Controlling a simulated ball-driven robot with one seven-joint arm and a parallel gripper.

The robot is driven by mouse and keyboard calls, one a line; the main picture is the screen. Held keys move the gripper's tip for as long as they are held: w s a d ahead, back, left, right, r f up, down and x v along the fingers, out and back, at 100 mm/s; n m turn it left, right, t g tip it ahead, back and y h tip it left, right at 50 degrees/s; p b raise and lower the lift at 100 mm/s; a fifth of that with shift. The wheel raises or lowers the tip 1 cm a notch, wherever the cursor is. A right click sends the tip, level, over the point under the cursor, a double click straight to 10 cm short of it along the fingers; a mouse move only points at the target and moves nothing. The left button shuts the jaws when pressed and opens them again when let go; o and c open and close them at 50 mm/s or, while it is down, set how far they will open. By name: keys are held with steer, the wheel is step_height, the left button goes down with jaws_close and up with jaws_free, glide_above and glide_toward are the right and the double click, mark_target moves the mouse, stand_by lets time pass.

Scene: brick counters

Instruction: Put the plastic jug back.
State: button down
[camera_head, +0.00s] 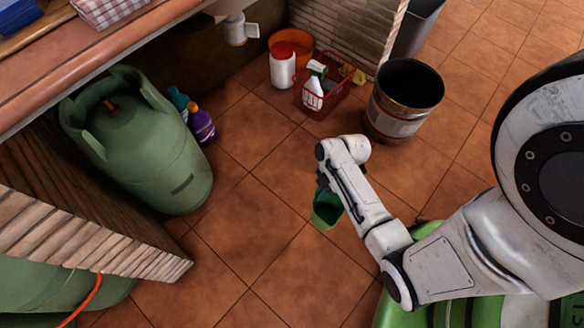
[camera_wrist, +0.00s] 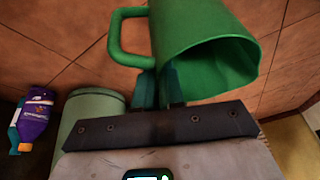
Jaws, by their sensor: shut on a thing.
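The green plastic jug (camera_head: 327,209) is in my gripper (camera_head: 323,184), above the tiled floor near the middle of the head view. My arm partly hides it there. In the wrist view the jug (camera_wrist: 185,25) fills the top middle. Its handle is on the left and its open mouth faces down and to the right. My gripper (camera_wrist: 158,88) is shut on the jug's wall near the rim, to the right of the handle's lower end.
A large green gas cylinder (camera_head: 150,150) stands under the counter (camera_head: 110,55) at left, beside a purple bottle (camera_head: 201,124). A red basket (camera_head: 325,101), a white tub (camera_head: 282,68) and a metal bucket (camera_head: 404,98) stand at the back. The floor (camera_head: 250,225) in the middle is clear.

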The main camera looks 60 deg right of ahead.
steer(key=w+d+f+b, duration=0.3)
steer(key=w+f+b, duration=0.7)
steer(key=w+f, duration=0.2)
steer(key=shift+w+f, duration=0.25)
steer(key=shift+w, duration=0.15)
steer(key=shift+d+f+b, duration=0.1)
steer(key=shift+f+b, duration=0.05)
steer(key=shift+b, duration=0.15)
steer(key=c, duration=1.2)
jaws_free()
steer(key=shift+c, duration=0.2)
